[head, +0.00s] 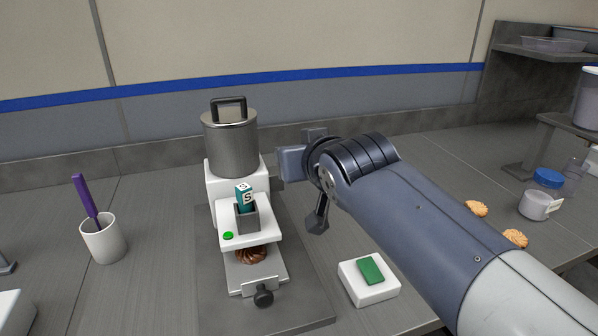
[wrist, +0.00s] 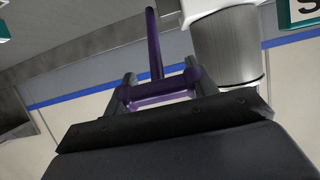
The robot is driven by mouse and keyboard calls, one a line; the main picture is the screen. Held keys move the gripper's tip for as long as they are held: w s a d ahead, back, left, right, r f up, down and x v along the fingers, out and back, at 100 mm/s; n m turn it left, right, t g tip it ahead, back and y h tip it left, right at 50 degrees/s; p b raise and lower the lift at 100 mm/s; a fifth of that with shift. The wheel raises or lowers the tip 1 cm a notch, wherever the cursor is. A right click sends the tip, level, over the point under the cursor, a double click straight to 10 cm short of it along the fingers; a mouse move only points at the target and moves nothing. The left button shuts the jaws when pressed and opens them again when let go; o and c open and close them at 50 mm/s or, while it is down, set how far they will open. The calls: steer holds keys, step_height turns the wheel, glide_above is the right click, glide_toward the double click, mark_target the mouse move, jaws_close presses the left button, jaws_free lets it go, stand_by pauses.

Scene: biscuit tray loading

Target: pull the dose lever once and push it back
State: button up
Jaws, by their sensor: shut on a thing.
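The dispenser, a white machine (head: 235,180) with a steel hopper (head: 231,145), stands left of my arm in the head view. Its hopper also shows in the wrist view (wrist: 229,50). The purple dose lever (wrist: 155,45) shows in the wrist view as a rod with a crossbar. My gripper (wrist: 160,90) is shut on this crossbar, with a finger at each side. In the head view the lever and fingertips are hidden behind my wrist. A brown biscuit (head: 250,254) lies on the machine's lower shelf, and a teal block marked S (head: 243,193) sits in its holder.
A white cup (head: 103,242) with a purple-handled tool stands at left. A white block with a green pad (head: 371,269) lies in front right. A wall rises behind.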

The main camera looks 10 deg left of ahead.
steer(key=shift+s+d+f+t+y+b, duration=0.25)
steer(key=shift+f+t+b, duration=0.2)
steer(key=shift+b, duration=0.95)
steer(key=shift+s+f+t+y+b, duration=0.15)
steer(key=shift+s+f+t+b, duration=0.25)
steer(key=shift+b, duration=1.35)
steer(key=o, duration=1.1)
steer(key=shift+s+d, duration=0.15)
